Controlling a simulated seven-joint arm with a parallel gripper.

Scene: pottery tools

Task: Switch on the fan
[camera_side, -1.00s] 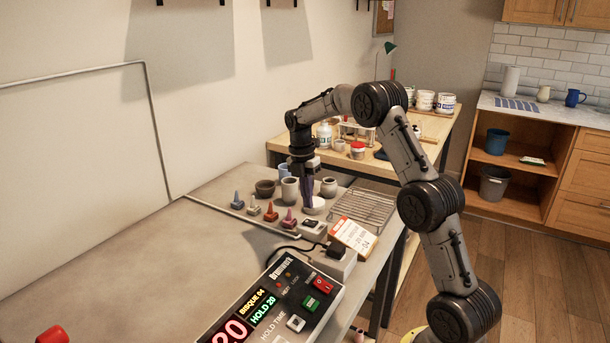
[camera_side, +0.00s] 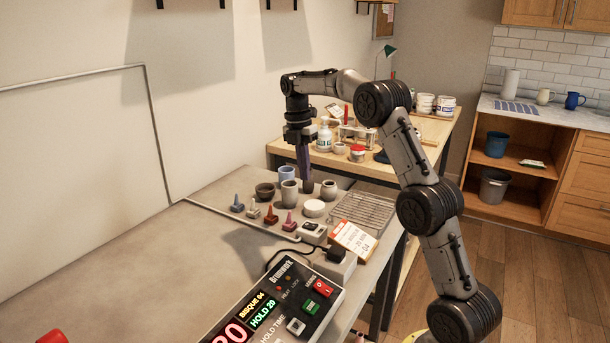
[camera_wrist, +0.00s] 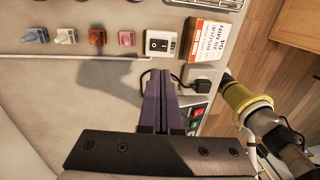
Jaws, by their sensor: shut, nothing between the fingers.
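No fan can be made out in either view. A small white box with a black rocker switch (camera_side: 312,231) sits on the workbench; the wrist view shows the rocker (camera_wrist: 161,44) with its I and O marks, but I cannot tell which side is pressed. My gripper (camera_side: 307,188) points down above the bench, behind the switch box in the side view, near the grey cups. Its dark fingers (camera_wrist: 158,74) are shut and empty. In the wrist view the fingertips appear below the rocker, not touching it.
A kiln controller (camera_side: 278,302) with red, green and white buttons lies in front. A label card (camera_side: 353,238) and a plug (camera_side: 336,248) are beside the switch box. Coloured cones (camera_side: 271,215), a white disc (camera_side: 314,208), cups (camera_side: 289,193) and a wire rack (camera_side: 368,210) surround it.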

